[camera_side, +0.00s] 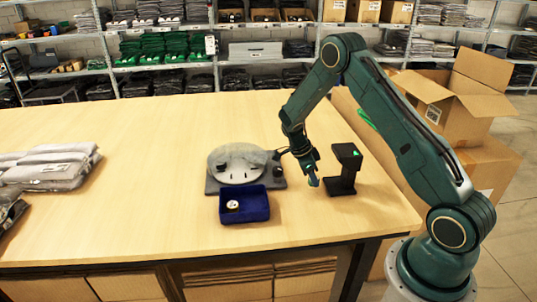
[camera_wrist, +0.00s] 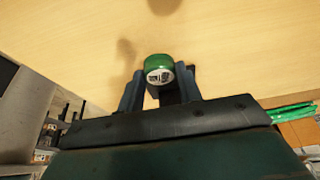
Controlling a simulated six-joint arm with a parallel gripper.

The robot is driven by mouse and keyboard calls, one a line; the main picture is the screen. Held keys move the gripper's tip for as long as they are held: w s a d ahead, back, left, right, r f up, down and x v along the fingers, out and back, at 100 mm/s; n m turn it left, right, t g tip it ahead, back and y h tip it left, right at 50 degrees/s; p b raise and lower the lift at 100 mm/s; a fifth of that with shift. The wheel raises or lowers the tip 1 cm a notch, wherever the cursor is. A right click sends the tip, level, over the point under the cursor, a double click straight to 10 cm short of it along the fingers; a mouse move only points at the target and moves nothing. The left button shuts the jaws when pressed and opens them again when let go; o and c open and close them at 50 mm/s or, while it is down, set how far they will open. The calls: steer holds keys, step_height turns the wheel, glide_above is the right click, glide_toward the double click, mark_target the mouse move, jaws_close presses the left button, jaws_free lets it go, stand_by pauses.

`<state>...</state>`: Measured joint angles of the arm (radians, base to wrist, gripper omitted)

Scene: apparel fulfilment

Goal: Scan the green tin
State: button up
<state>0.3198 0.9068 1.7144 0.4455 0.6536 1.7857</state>
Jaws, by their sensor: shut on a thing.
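The green tin (camera_wrist: 160,68) shows in the wrist view between the two fingers of my gripper (camera_wrist: 160,88), which is shut on it. A white label with dark print faces the wrist camera. In the side view my gripper (camera_side: 313,182) is above the table, just left of the black scanner stand (camera_side: 342,172), which has a small green light at its top. I cannot make out the tin in the side view.
A blue tray (camera_side: 256,212) holding a small round whitish item stands in front of a grey round device (camera_side: 236,163) on a dark base. Folded grey garments (camera_side: 50,166) lie at the table's left. Cardboard boxes (camera_side: 450,100) stand at the right. The table's front middle is clear.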

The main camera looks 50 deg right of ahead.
steer(key=w+a+r, duration=0.3)
steer(key=r, duration=0.2)
steer(key=shift+r, duration=0.35)
stand_by(0.3)
steer(key=shift+a, duration=0.1)
steer(key=w+a+r+n+t+y, duration=0.1)
steer(key=a+r+n+t, duration=0.2)
steer(key=a+n, duration=0.7)
steer(key=a+r+n+t+y, duration=0.2)
steer(key=a+r+n+t, duration=0.2)
steer(key=a+n, duration=0.6)
steer(key=shift+w+n+t, duration=0.3)
steer(key=shift+w+n, duration=0.1)
steer(key=shift+n, duration=3.1)
steer(key=shift+w, duration=0.1)
